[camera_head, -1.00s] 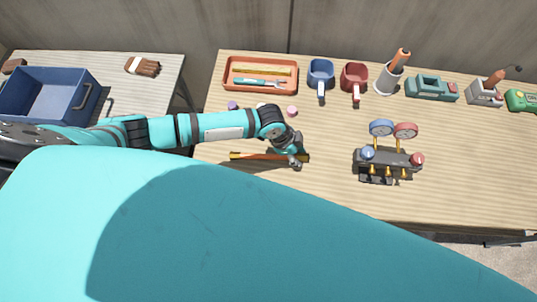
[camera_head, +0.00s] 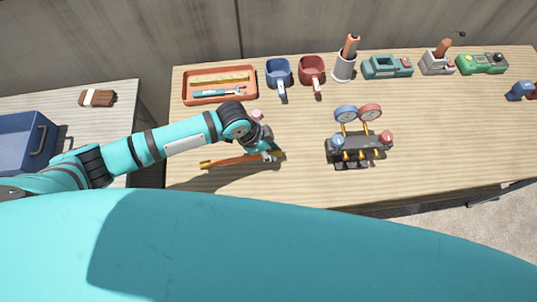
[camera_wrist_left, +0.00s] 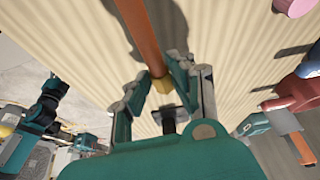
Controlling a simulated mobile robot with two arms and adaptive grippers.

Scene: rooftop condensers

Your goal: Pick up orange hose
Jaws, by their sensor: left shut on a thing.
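The orange hose (camera_head: 232,161) is a thin straight piece with yellow ends, in front of the orange tray. My left gripper (camera_head: 270,156) is shut on it near its right end. In the left wrist view the orange hose (camera_wrist_left: 143,35) runs up and away from between the fingers of my left gripper (camera_wrist_left: 160,76), its brass-coloured end just inside them. Its shadow falls apart from it on the wood, so it seems to be slightly above the table. My right gripper is not in view.
The wooden table (camera_head: 300,185) is bare in front. A gauge manifold (camera_head: 358,148) stands right of the hose. Behind are an orange tray (camera_head: 187,100), a blue mug (camera_head: 278,72), a red mug (camera_head: 311,70) and a cup (camera_head: 343,68). A blue bin (camera_head: 20,145) stands left.

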